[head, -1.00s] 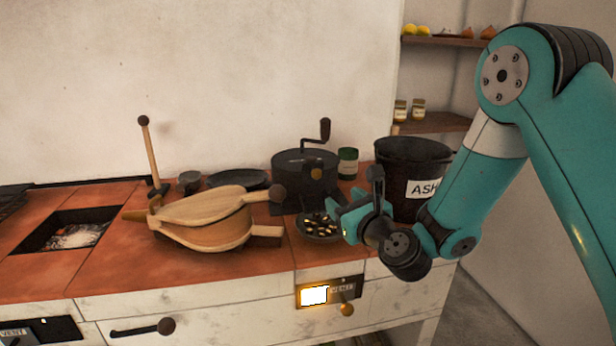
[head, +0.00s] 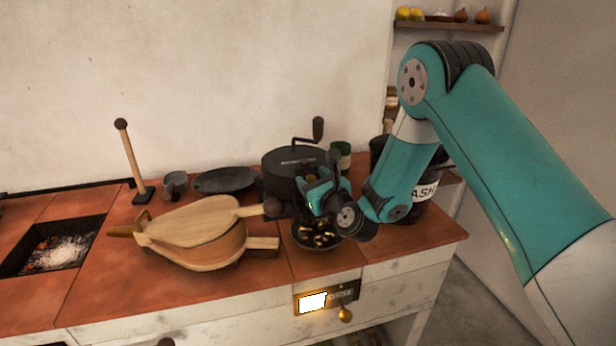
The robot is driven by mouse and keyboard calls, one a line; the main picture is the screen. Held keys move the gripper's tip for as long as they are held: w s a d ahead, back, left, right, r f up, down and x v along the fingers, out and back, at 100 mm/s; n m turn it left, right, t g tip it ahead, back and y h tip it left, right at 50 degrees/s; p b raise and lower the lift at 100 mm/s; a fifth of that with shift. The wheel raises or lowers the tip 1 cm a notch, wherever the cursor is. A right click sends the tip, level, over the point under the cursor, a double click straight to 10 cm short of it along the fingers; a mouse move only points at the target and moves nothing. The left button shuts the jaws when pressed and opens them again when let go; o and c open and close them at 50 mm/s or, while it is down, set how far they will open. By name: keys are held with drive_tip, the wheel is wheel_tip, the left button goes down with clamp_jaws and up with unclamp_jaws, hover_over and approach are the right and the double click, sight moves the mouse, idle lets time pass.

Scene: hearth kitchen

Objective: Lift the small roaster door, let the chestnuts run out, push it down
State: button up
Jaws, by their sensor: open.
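The roaster (head: 283,167) is a dark round drum with a crank handle (head: 318,129) on top, standing on the red tiled counter. A dark bowl (head: 302,242) with several chestnuts (head: 322,236) in it sits at its foot. My gripper (head: 313,186) is open at the front right of the drum, above the bowl. The small door is hidden behind my gripper, and I cannot tell whether the fingers touch it.
Wooden bellows (head: 200,235) lie left of the bowl. A dark plate (head: 225,180) and a small cup (head: 175,185) stand behind them. The ash bucket (head: 424,192) is behind my arm at right. A sunken ember pit (head: 60,247) is at left.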

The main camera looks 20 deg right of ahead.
drive_tip(key=shift+a, duration=0.2)
drive_tip(key=shift+c, duration=0.7)
drive_tip(key=shift+a, duration=0.1)
clamp_jaws()
wheel_tip(320, 180, down, 5)
drive_tip(key=b, duration=0.4)
drive_tip(key=shift+r, duration=0.1)
drive_tip(key=shift+s+r, duration=0.1)
drive_tip(key=shift+o, duration=0.7)
unclamp_jaws()
drive_tip(key=shift+r, duration=0.2)
